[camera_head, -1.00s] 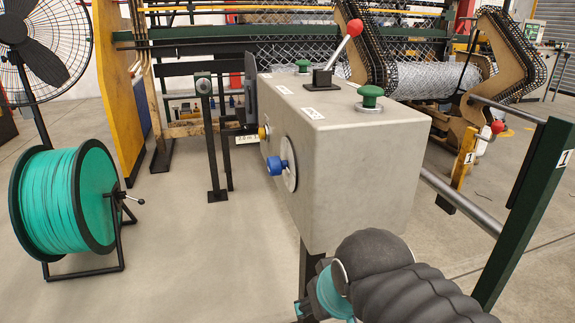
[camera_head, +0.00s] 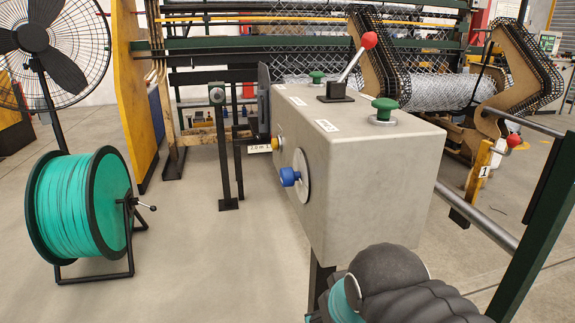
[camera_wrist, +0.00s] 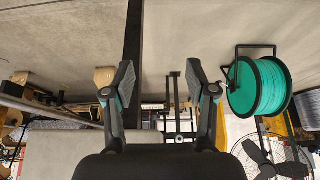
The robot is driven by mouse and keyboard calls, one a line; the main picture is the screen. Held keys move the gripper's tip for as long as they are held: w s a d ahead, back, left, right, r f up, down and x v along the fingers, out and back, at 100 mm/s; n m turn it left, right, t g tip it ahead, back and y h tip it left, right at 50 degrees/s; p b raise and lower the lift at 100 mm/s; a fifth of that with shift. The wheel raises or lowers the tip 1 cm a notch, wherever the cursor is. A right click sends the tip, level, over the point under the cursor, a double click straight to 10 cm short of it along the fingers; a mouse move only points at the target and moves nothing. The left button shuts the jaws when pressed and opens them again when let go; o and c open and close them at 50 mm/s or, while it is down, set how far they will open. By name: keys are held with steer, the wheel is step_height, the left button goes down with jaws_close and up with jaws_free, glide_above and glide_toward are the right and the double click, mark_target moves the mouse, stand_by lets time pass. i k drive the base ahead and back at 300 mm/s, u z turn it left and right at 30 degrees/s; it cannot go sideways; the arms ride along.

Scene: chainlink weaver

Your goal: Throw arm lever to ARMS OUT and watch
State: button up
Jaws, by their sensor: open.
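A lever with a red ball knob (camera_head: 368,41) stands on top of a grey control box (camera_head: 370,185) in the head view, its rod leaning up to the right. Another red ball knob (camera_head: 513,140) is at the right, by a yellow post marked 1 (camera_head: 478,172). I cannot read which of them is the arm lever. My gripper (camera_wrist: 160,75) is open and empty in the wrist view, which looks upside down. Its fingers are hidden in the head view, where my dark arm shows low, in front of the box.
The box carries green buttons (camera_head: 385,107) and a blue knob (camera_head: 288,176). A teal wire reel (camera_head: 78,208) and a fan (camera_head: 45,45) stand at the left. A dark green post (camera_head: 535,235) rises at the right.

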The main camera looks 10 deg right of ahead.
mark_target(369, 41)
steer(key=u, duration=2.7)
steer(key=k, duration=1.95)
steer(key=z, duration=0.75)
steer(key=i, duration=2.3)
